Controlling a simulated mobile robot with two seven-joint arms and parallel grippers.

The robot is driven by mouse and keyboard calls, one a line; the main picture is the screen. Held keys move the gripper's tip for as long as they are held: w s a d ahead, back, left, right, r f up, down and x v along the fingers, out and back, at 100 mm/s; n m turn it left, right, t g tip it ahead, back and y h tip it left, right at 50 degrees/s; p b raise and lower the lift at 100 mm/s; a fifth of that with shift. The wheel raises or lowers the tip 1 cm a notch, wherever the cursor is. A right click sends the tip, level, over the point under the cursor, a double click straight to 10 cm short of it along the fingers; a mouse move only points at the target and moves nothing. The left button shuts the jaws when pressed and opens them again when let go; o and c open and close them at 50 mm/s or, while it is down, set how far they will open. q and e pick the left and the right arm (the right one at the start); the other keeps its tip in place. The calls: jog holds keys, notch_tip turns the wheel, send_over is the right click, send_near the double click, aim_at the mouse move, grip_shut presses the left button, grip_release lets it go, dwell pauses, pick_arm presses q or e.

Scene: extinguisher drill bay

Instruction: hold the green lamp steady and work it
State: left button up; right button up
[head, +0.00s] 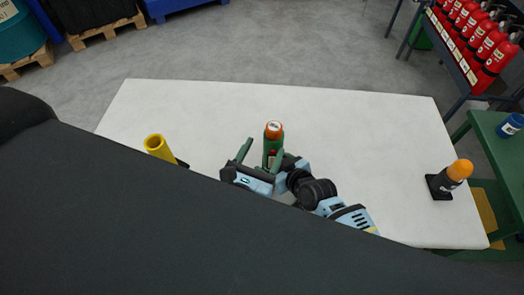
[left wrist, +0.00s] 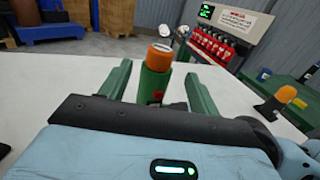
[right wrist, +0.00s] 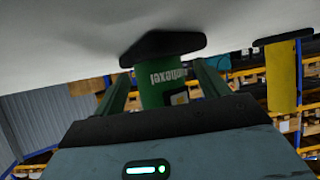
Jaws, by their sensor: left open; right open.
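The green lamp (head: 267,158) stands upright on the white table, with an orange top and a red spot on its side. It also shows in the left wrist view (left wrist: 154,84), and in the right wrist view (right wrist: 165,72), inverted, with lettering and a wide dark base. My left gripper (head: 261,156) is open, its two green fingers on either side of the lamp. The left wrist view shows a gap beside the lamp. My right gripper (right wrist: 163,82) is open, its fingers flanking the lamp's body near the base. In the head view I cannot make it out clearly.
A yellow tube-shaped lamp (head: 156,147) stands left on the white table (head: 350,115). A black lamp with an orange top (head: 443,183) stands at the right end. Red extinguishers (head: 488,45) line a rack beyond. The far middle of the table is clear.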

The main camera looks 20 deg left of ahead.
jog(key=shift+d, duration=0.1)
jog(key=shift+v, duration=6)
jog(key=shift+s, duration=0.15)
